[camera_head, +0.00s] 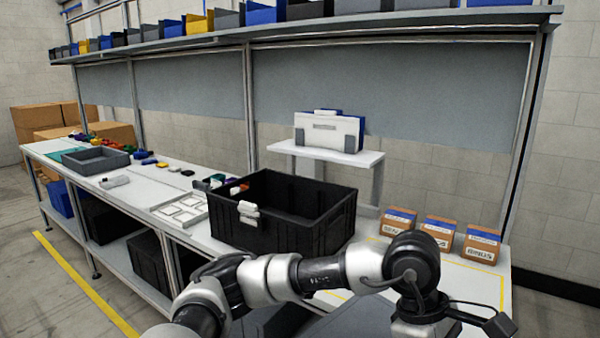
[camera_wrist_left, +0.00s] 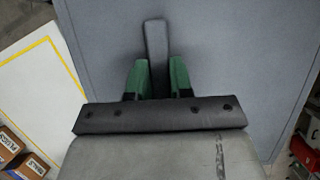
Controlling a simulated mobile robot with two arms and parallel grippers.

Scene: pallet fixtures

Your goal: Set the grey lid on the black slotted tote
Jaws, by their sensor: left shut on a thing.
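The black tote (camera_head: 300,238) stands open on the white bench, with white pieces on its near left wall. The grey lid (camera_head: 365,322) shows at the bottom edge of the head view, partly behind my arm and cut off by the frame. In the left wrist view the lid (camera_wrist_left: 240,60) fills most of the picture. My left gripper (camera_wrist_left: 159,68) has its green fingers shut on the lid's raised grey handle (camera_wrist_left: 155,45). The lid is in front of the tote, apart from it. The left gripper's fingers are outside the head view. My right gripper is not in view.
Several small labelled boxes (camera_head: 438,234) stand right of the tote by a yellow-outlined area. White trays (camera_head: 182,211) lie close on its left. A raised white stand (camera_head: 330,152) holds a white-and-blue case behind it. A shelf of bins (camera_head: 300,28) runs above.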

